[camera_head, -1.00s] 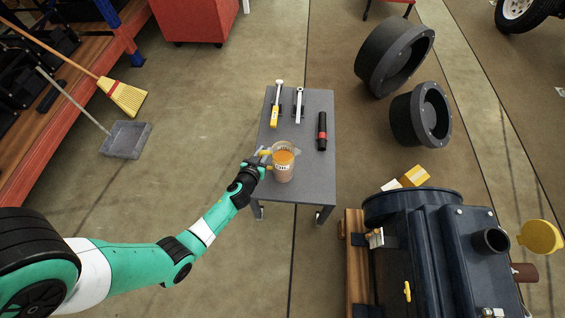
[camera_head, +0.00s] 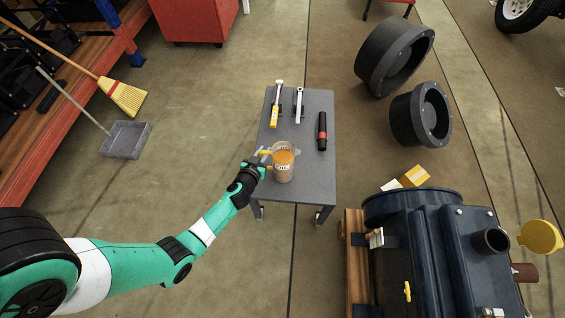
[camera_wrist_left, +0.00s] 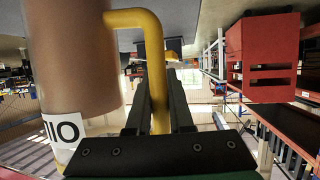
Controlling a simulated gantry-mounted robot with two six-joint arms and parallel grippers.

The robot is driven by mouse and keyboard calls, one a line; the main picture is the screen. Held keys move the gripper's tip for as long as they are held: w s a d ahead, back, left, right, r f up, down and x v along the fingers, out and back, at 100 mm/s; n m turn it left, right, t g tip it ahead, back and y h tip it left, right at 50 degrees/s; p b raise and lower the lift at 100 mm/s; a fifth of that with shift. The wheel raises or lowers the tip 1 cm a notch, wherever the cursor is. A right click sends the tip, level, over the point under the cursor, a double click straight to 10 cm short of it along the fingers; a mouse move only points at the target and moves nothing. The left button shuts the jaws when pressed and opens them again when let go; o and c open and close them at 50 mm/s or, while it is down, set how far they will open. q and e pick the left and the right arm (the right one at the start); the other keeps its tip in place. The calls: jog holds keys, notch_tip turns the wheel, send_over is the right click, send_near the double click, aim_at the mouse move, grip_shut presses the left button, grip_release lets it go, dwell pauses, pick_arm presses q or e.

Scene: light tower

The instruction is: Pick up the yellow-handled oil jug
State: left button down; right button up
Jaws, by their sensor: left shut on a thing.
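The oil jug (camera_head: 283,166) is clear with orange-brown oil inside and stands upright at the near end of the grey table (camera_head: 318,181). Its yellow handle (camera_wrist_left: 152,50) points left, toward my left arm. My left gripper (camera_head: 262,162) is at the jug's left side, shut on the handle. In the left wrist view the two dark fingers (camera_wrist_left: 158,100) are on either side of the handle's vertical part, and the jug's body (camera_wrist_left: 70,60) with a white label fills the left. My right gripper is not in view.
A yellow-handled tool (camera_head: 276,110), a silver-headed tool (camera_head: 298,104) and a black-and-red flashlight-like tool (camera_head: 322,131) lie farther back on the table. A large dark machine (camera_head: 430,250) stands to the right. A broom (camera_head: 124,95) and dustpan (camera_head: 126,139) are at left.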

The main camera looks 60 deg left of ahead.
pick_arm(q)
jog(key=shift+r, duration=0.15)
jog(key=s+d+r+p, duration=0.8)
jog(key=s+d+r, duration=0.1)
jog(key=r, duration=0.3)
jog(key=shift+d+r+p, duration=0.3)
jog(key=shift+d+r, duration=0.1)
jog(key=shift+d, duration=0.35)
dwell(0.4)
jog(key=shift+s, duration=0.15)
